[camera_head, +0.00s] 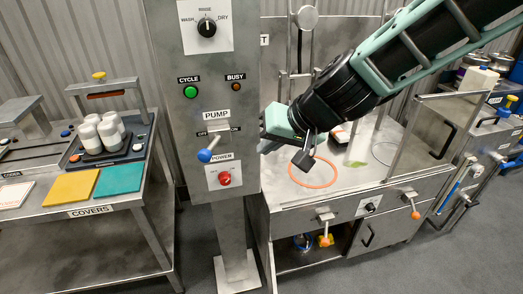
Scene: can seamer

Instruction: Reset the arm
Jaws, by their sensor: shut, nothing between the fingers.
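My arm reaches in from the upper right, dark with pale green panels. My gripper (305,160) is at its end, in front of the steel work bench and just right of the control column (218,110). Its dark fingers point down and look shut, with nothing seen between them. Behind and below them, an orange ring (314,184) lies on the bench top. The fingers overlap the ring in the picture; I cannot tell the gap between them.
At left, a table (120,208) holds white containers (98,132) and coloured covers. A clear guard panel (428,140) stands at the bench's right.

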